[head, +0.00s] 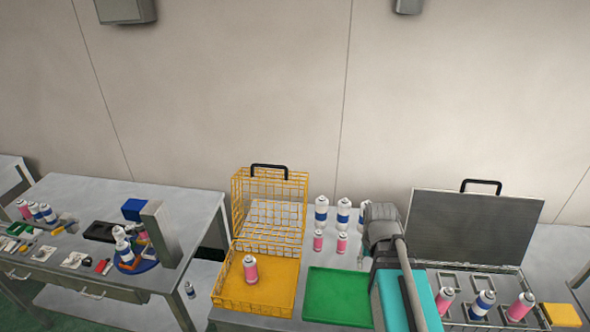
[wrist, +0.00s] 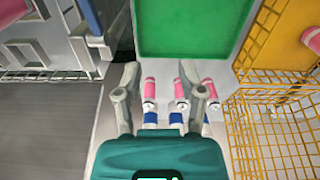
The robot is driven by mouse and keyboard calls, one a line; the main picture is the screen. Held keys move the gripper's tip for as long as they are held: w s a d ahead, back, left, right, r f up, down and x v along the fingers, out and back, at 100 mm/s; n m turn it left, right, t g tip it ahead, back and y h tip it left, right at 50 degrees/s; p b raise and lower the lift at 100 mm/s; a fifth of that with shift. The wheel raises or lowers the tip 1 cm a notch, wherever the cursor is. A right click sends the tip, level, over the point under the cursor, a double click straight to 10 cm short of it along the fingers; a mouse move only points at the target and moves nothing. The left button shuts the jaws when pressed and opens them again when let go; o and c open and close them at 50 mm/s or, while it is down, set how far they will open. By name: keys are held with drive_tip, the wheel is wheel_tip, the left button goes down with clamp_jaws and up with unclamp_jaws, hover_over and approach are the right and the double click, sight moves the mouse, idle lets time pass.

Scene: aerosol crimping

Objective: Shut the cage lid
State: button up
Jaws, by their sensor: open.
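The cage (head: 236,305) is a yellow wire basket on the middle table, left of the green tray. Its wire lid (head: 270,188) stands open and upright at the back, with a black handle (head: 269,167) on its top edge. One pink-and-white can (head: 250,268) stands on the yellow cage floor. In the wrist view, the lid's mesh (wrist: 262,125) shows at right, below the yellow floor (wrist: 275,40). My gripper (wrist: 165,82) is open and empty, over the cans behind the green tray. It is apart from the cage lid. In the head view, my arm hides its fingertips.
Several blue-and-white and pink cans (head: 321,213) stand between the cage and my arm. The green tray (head: 338,296) is empty. A grey-lidded case (head: 470,228) stands open at right with cans in it. Another table (head: 120,195) with tools is at left.

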drive_tip(key=w+a+r+p, duration=0.1)
drive_tip(key=w, duration=0.2)
drive_tip(key=w+r+p, duration=0.1)
drive_tip(key=w, duration=0.3)
drive_tip(key=w+a+r+p, duration=0.1)
drive_tip(key=w+r, duration=0.1)
drive_tip(key=w, duration=0.1)
drive_tip(key=shift+w+a, duration=0.15)
drive_tip(key=shift+a, duration=0.2)
clamp_jaws()
drive_tip(key=w+a+r+p, duration=0.3)
drive_tip(key=w+a, duration=0.2)
drive_tip(key=w, duration=0.5)
drive_tip(key=w+a+r+p, duration=0.4)
drive_tip(key=w+a, duration=0.1)
drive_tip(key=w, duration=0.5)
drive_tip(key=w+a+r+m+p, duration=0.1)
drive_tip(key=w+a+r+p, duration=0.2)
drive_tip(key=w, duration=0.7)
drive_tip(key=shift+a+r+t+p, duration=0.4)
drive_tip(key=shift+a+p, duration=0.2)
drive_tip(key=shift+a, duration=0.6)
